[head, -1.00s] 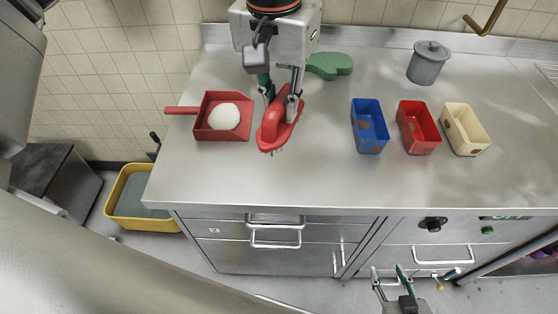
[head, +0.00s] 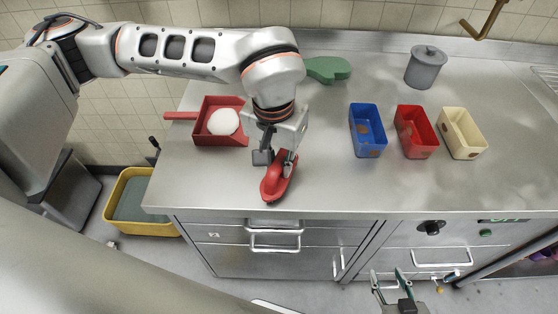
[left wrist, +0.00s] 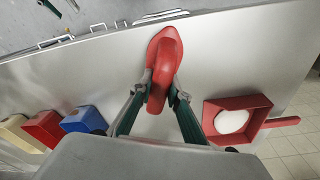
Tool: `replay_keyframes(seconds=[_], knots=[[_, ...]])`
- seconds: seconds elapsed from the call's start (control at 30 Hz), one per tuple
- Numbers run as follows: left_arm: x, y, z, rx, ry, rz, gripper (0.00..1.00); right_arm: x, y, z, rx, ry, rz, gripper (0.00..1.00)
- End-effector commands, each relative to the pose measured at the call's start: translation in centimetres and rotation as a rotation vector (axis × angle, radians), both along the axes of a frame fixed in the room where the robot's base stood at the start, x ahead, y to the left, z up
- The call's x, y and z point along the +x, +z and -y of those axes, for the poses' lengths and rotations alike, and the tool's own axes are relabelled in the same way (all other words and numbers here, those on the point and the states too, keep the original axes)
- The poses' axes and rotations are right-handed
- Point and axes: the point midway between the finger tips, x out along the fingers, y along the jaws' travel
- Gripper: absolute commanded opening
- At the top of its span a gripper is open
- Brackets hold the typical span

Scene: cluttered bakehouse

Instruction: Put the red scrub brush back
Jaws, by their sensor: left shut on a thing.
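The red scrub brush (head: 275,184) is near the front edge of the steel counter in the head view. My left gripper (head: 284,165) is shut on its raised handle. The left wrist view shows the red brush (left wrist: 165,52) between the two fingers of the left gripper (left wrist: 160,88). Its bristles are hidden there, and I cannot tell whether it touches the counter. My right gripper (head: 388,281) is at the bottom of the head view, in front of the drawers, with its fingers apart and nothing between them.
A red dustpan (head: 207,136) with a white mound lies at the left. Blue (head: 368,147), red (head: 417,148) and cream (head: 465,150) bins stand at the right. A grey lidded pot (head: 425,69) and green item (head: 328,69) are behind. A yellow tub (head: 125,187) is on the floor.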

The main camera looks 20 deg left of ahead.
Motion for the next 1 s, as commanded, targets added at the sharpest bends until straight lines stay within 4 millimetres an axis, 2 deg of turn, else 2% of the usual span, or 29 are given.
replay_keyframes(seconds=[0.33, 0.37, 0.4, 0.8, 1.0], knots=[[0.0, -0.3, 0.0, 0.000, 0.001, 0.001, 0.00, 0.0, -0.4, 0.0, 0.001, 0.000, 0.001, 0.40], [0.0, -0.3, 0.0, 0.000, 0.001, 0.000, 0.24, 0.0, -0.3, 0.0, 0.001, 0.000, 0.001, 0.40], [0.0, -0.2, 0.0, 0.000, 0.001, 0.000, 0.33, 0.0, -0.3, 0.0, 0.001, -0.001, 0.000, 0.40], [0.0, 0.0, 0.0, 0.000, 0.000, 0.000, 0.33, -0.1, -0.2, 0.0, 0.000, 0.000, -0.003, 0.40], [-0.1, 2.2, 0.0, -0.001, -0.001, 0.007, 0.33, -0.1, -0.5, 0.0, -0.001, 0.000, -0.004, 0.40]])
